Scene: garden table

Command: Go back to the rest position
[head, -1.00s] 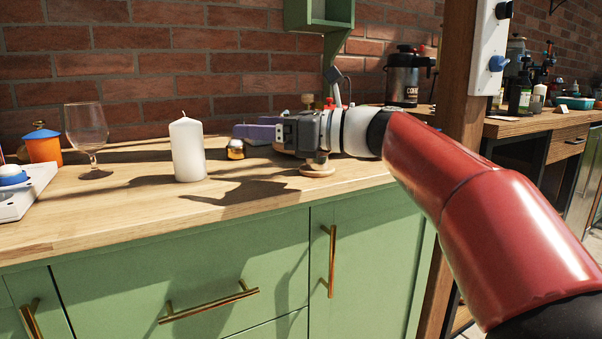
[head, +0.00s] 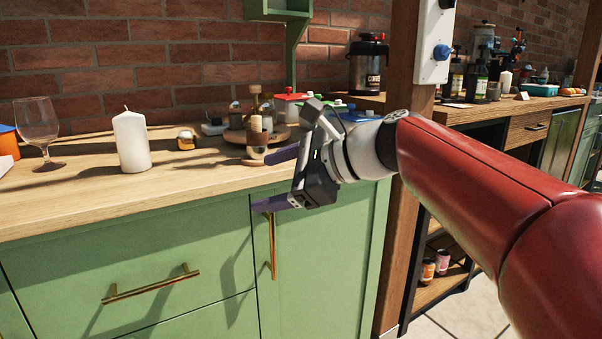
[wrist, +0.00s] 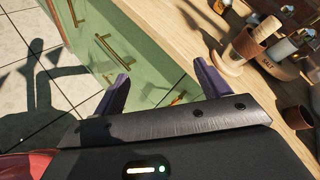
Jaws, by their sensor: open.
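My gripper (head: 272,178) is at the front edge of the wooden countertop (head: 60,205), in front of the green cabinet. Its two purple fingers are spread apart with nothing between them. In the wrist view my gripper (wrist: 160,88) is also open and empty, with the green cabinet front and counter edge beyond it. A small wooden object with a brown band (head: 256,140) stands on the counter just behind the upper finger in the head view. In the wrist view this banded object (wrist: 243,48) stands on the counter beyond the right finger, apart from it.
A round wooden tray (head: 236,136) lies behind the banded object. A wooden post (head: 404,90) rises at right. Brass handles (head: 150,284) stick out from the cabinet.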

